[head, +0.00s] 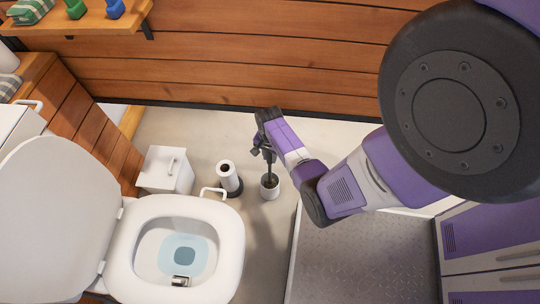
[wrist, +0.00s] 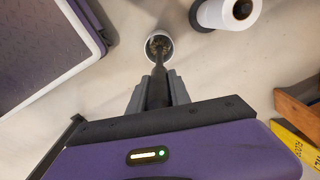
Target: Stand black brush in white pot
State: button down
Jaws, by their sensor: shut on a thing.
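The white pot (head: 270,191) stands on the floor to the right of the paper roll in the head view. It also shows at the top of the wrist view (wrist: 172,55). The black brush (head: 269,172) is upright, its head at the pot's mouth and apparently inside the rim. In the wrist view the brush (wrist: 158,75) runs from between my fingers to the pot's opening. My gripper (head: 266,150) is shut on the brush handle above the pot. How deep the brush head sits is hidden by the pot wall.
A paper roll on a dark stand (head: 229,178) is just left of the pot. A white bin (head: 166,170) and the toilet (head: 175,250) are further left. A grey textured platform with a raised light edge (head: 350,260) lies to the right. The wooden wall (head: 240,60) is behind.

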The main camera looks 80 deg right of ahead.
dwell(0.3)
jog(key=c, duration=1.1)
grip_release()
notch_tip(320, 180, up, 8)
jog(key=p, duration=0.2)
jog(key=shift+a+f+p, duration=0.1)
jog(key=shift+f+p, duration=0.05)
jog(key=shift+p, duration=0.25)
